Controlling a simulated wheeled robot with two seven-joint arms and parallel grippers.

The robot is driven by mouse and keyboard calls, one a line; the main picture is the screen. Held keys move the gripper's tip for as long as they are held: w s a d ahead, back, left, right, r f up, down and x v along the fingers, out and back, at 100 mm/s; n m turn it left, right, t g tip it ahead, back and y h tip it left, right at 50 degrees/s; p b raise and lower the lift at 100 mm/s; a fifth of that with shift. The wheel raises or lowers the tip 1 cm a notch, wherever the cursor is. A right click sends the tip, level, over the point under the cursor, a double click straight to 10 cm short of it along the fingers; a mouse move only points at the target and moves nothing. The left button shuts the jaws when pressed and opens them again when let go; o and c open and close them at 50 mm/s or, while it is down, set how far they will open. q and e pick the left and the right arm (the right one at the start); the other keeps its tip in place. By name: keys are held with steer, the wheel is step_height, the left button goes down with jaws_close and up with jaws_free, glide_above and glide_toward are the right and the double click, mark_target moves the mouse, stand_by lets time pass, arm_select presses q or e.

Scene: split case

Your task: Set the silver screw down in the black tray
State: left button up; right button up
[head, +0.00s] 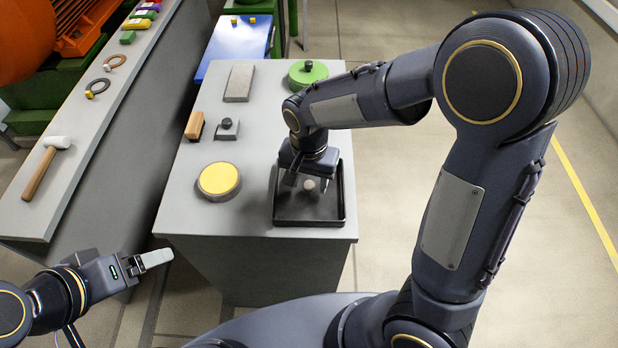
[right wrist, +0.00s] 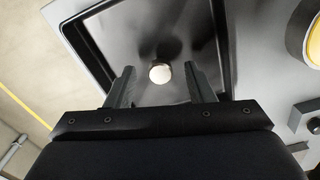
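The black tray (head: 283,222) sits at the front right of the grey bench top, and its dark floor and rim fill much of the right wrist view (right wrist: 97,8). The silver screw (head: 309,185) shows as a small pale round head inside the tray's outline; it also shows in the right wrist view (right wrist: 160,73). My right gripper (head: 308,184) points down over the tray. Its fingers (right wrist: 160,86) stand on either side of the screw with a visible gap on each side, so it is open. My left gripper (head: 157,259) is off the bench at lower left, seemingly empty.
On the bench are a yellow-topped round piece (head: 219,180), a small knobbed block (head: 227,129), a wooden-backed brush (head: 194,126), a grey slab (head: 239,82) and a green round lid (head: 308,73). A mallet (head: 46,168) lies on the left ledge.

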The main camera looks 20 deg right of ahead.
step_height(320, 180, up, 8)
steer(key=shift+f, duration=0.1)
steer(key=s+d+r+n+t+y, duration=0.1)
steer(key=s+d+n+t+y, duration=0.1)
steer(key=s, duration=0.6)
steer(key=s+d+r+n+t+y, duration=0.1)
steer(key=s+d+r+n+t, duration=0.1)
steer(key=s+d, duration=0.5)
steer(key=shift+s+d+r+n+t+y, duration=0.15)
steer(key=shift+s+n+t+y, duration=0.3)
steer(key=shift+t, duration=0.45)
